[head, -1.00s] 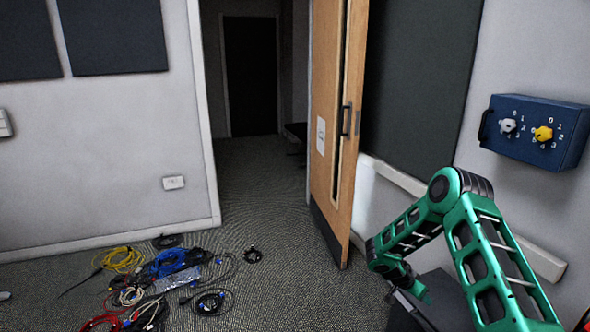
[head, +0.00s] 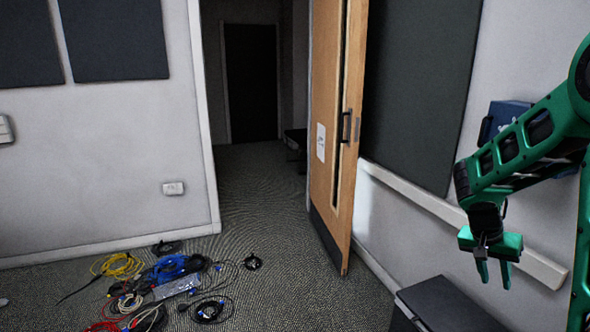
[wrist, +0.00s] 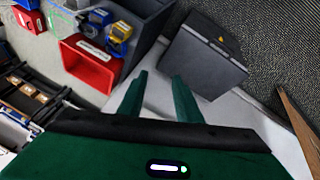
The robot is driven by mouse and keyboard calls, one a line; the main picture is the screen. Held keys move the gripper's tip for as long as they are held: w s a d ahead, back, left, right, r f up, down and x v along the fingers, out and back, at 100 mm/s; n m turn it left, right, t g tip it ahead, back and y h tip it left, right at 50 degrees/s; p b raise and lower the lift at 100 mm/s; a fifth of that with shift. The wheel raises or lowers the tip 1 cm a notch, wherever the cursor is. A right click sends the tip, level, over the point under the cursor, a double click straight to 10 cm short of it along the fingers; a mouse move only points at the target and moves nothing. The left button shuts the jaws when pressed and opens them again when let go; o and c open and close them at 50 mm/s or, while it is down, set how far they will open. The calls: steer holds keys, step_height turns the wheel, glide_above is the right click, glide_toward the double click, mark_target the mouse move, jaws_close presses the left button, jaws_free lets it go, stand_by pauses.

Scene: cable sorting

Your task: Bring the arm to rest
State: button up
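My gripper (head: 494,275) is at the right of the head view, in front of the white wall and above a dark box-like unit. Its two green fingers point down and stand apart with nothing between them. In the wrist view my gripper (wrist: 158,88) also shows both green fingers spread and empty. My green arm reaches in from the right edge and is bent at the elbow.
A dark unit (head: 450,306) stands below my gripper. A blue box (head: 503,115) on the wall is partly hidden by my arm. A wooden door (head: 330,130) stands open. Several tangled cables (head: 165,285) lie on the floor at left. A red bin (wrist: 88,66) shows in the wrist view.

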steer(key=s+a+r+n+y, duration=0.1)
steer(key=s+a+r, duration=0.1)
steer(key=s, duration=0.7)
steer(key=s+a+r+n+y, duration=0.1)
steer(key=s+a+r+y, duration=0.1)
steer(key=s+a, duration=0.3)
steer(key=s+a+r+n+y, duration=0.1)
steer(key=s+a+r+y, duration=0.1)
steer(key=s, duration=1.1)
steer(key=shift+s+a+r, duration=0.4)
steer(key=shift+a+r, duration=0.2)
steer(key=shift+a, duration=0.1)
steer(key=shift+w+f, duration=0.25)
steer(key=shift+w, duration=0.4)
